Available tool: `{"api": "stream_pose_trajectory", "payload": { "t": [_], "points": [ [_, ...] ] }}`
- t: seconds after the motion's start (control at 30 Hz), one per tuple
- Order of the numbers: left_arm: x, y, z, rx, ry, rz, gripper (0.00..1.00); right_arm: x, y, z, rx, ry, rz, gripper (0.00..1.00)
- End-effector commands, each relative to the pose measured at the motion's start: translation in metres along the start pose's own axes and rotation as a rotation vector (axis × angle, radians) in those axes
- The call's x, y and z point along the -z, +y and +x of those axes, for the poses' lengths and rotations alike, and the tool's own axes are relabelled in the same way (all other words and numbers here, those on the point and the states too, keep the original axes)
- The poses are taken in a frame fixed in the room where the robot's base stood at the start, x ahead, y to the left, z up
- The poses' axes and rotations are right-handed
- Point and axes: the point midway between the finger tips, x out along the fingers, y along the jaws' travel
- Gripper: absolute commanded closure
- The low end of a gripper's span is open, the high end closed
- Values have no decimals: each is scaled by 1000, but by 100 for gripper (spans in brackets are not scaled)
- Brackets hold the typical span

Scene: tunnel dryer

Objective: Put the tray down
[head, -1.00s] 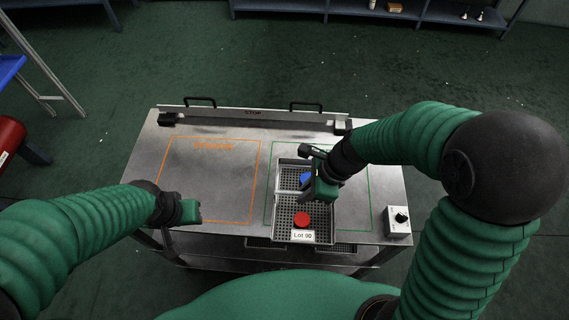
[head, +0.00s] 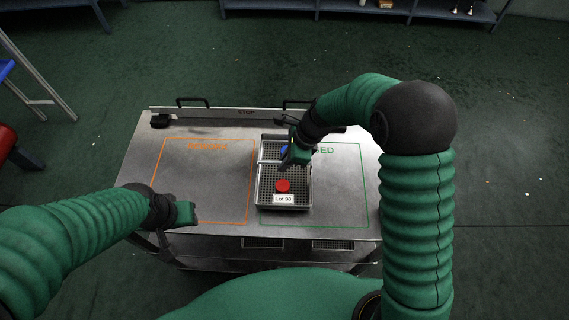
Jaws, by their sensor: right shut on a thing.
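A grey mesh tray (head: 266,199) is over the left part of the green outline (head: 364,190) on the metal table. It holds a red round piece (head: 283,186) and a blue piece (head: 284,149), partly hidden by my gripper. A white "Lot 90" label (head: 283,199) is on its near side. Whether the tray's underside touches the table cannot be told. My left gripper (head: 186,213) is over the table's front left, apart from the tray; its jaws are unclear.
The metal table (head: 137,172) has an empty orange outline (head: 250,190) on the left. A raised "STOP" bar (head: 240,113) with black handles runs along its back edge. Free room lies right of the tray within the green outline. Shelves (head: 350,10) stand far behind.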

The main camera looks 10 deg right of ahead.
Motion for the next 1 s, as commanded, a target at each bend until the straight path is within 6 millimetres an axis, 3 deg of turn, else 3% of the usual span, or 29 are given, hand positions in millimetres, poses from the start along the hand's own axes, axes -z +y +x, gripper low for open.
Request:
{"api": "stream_pose_trajectory", "payload": {
  "t": [0.1,0.37,0.4,0.53,0.83,1.0],
  "points": [
    [-1,0,2,0,0,0,64,5,0,10,0,0,2,100],
    [-1,0,2,0,0,0,64,5,0,11,1,0,1,100],
    [-1,0,2,0,0,0,64,5,0,11,0,0,1,84],
    [0,0,2,0,0,0,64,5,0,11,0,0,1,68],
    [0,0,2,0,0,0,64,4,0,10,0,0,1,68],
    [1,0,-3,0,0,0,64,3,-1,-15,4,-1,1,68]
  ]
}}
